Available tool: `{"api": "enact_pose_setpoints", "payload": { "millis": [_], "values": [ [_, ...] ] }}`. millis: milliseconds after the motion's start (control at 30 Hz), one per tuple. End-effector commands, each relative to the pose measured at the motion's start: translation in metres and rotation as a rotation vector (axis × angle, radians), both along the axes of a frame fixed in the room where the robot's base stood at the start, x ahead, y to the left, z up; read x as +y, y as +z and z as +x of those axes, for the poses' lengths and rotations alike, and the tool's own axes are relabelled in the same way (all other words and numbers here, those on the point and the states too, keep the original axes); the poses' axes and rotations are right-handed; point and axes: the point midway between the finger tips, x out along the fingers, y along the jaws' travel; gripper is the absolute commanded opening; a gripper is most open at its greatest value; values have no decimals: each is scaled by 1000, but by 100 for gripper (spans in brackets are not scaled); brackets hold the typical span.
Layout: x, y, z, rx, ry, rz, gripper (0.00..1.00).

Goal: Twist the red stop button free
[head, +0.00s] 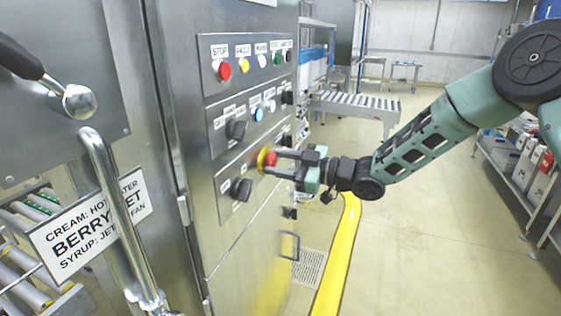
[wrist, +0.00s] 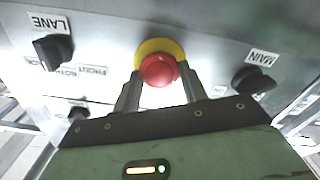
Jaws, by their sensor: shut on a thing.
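The red stop button (head: 271,159) is a round mushroom head on a yellow collar (head: 262,160), low on the metal control panel in the head view. In the wrist view the red button (wrist: 159,70) sits at the top middle, with the yellow collar (wrist: 150,48) showing behind it. My gripper (head: 277,161) reaches in from the right, level with the button. In the wrist view its two fingers (wrist: 160,84) stand one on each side of the red head, shut on it. The fingertips' contact faces are partly hidden.
Black rotary knobs flank the button: one by the MAIN label (wrist: 254,80) and one by the LANE label (wrist: 53,49). Above are a red STOP push button (head: 223,71) and other coloured buttons. A hanging sign (head: 92,225) and metal handle are at left.

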Motion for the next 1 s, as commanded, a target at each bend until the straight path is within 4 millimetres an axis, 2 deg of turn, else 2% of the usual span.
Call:
{"api": "enact_pose_setpoints", "payload": {
  "millis": [233,700,733,800,1000],
  "values": [
    [1,0,0,70,1,25,20],
    [1,0,0,82,0,30,20],
    [1,0,0,82,0,30,48],
    [1,0,0,82,0,30,65],
    [0,0,0,81,0,29,65]
  ]
}}
